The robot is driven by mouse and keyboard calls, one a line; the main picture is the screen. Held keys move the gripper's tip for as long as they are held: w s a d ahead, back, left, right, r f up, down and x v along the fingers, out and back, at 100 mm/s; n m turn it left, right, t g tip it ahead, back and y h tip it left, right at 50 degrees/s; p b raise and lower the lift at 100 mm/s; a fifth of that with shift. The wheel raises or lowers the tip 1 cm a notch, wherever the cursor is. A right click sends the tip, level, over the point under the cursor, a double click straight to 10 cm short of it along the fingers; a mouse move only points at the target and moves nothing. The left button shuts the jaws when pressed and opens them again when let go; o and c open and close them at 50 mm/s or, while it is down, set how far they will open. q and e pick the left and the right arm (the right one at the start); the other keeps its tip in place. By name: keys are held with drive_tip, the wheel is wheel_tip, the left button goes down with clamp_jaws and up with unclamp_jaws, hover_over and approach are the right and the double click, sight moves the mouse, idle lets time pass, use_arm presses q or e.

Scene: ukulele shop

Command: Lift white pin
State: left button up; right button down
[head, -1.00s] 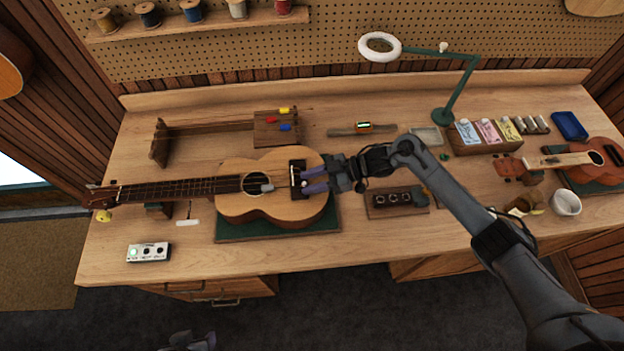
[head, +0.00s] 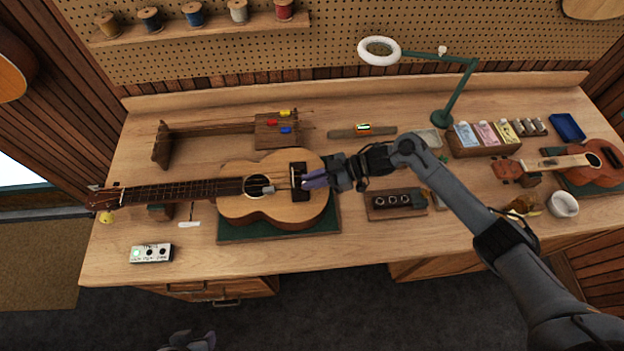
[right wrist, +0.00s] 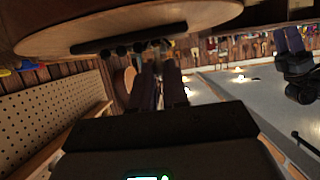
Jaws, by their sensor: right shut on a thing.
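The ukulele (head: 235,208) lies on a green mat (head: 262,233) with its neck to the left. My right gripper (head: 308,180) is over the dark bridge (head: 299,192), reaching in from the right, with its fingers close together. It is shut on the white pin, which the fingers hide. In the right wrist view, the right fingers (right wrist: 160,84) point toward the ukulele body and bridge (right wrist: 128,47). My left gripper (head: 195,341) is low at the bottom edge, away from the bench; it also shows in the right wrist view (right wrist: 288,40), too small to judge its opening.
A block with several coloured pieces (head: 278,132) stands behind the ukulele. A dark wooden tray (head: 396,202) lies right of the mat, below my right arm. A green lamp (head: 446,112) stands at the back. A white control box (head: 151,253) sits front left.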

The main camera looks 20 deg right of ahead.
drive_tip(key=shift+r, duration=0.25)
drive_tip(key=c, duration=1.1)
unclamp_jaws()
drive_tip(key=shift+f, duration=0.1)
drive_tip(key=shift+b+v, duration=1.3)
drive_tip(key=shift+v, duration=4.1)
drive_tip(key=shift+s+f, duration=0.1)
